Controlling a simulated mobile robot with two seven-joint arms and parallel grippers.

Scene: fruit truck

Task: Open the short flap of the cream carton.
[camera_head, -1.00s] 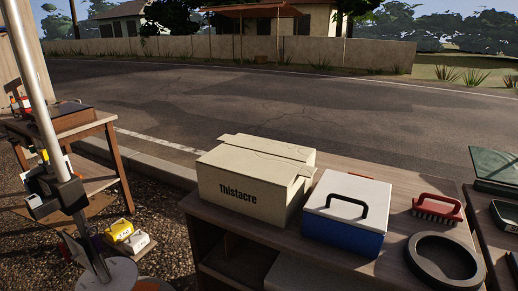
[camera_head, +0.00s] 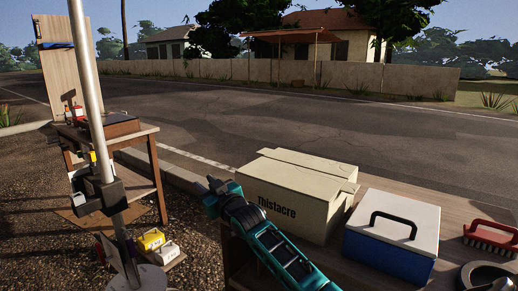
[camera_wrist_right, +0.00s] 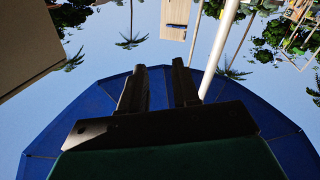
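The cream carton (camera_head: 283,207), marked "Thistacre", stands on the wooden table in the head view. Its top panels lie flat over it, and a small flap edge (camera_head: 350,187) shows at its right end. My right gripper (camera_head: 213,186) is beside the carton's left end, in front of it and apart from its top. In the right wrist view the two dark fingers (camera_wrist_right: 158,66) are spread with nothing between them. My left gripper is not in view.
A blue cooler box with a white lid (camera_head: 392,235) stands right of the carton, with a red brush (camera_head: 490,240) beyond it. A metal pole (camera_head: 88,90) rises at the left. In the wrist view a blue canopy (camera_wrist_right: 70,115) shows against the sky.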

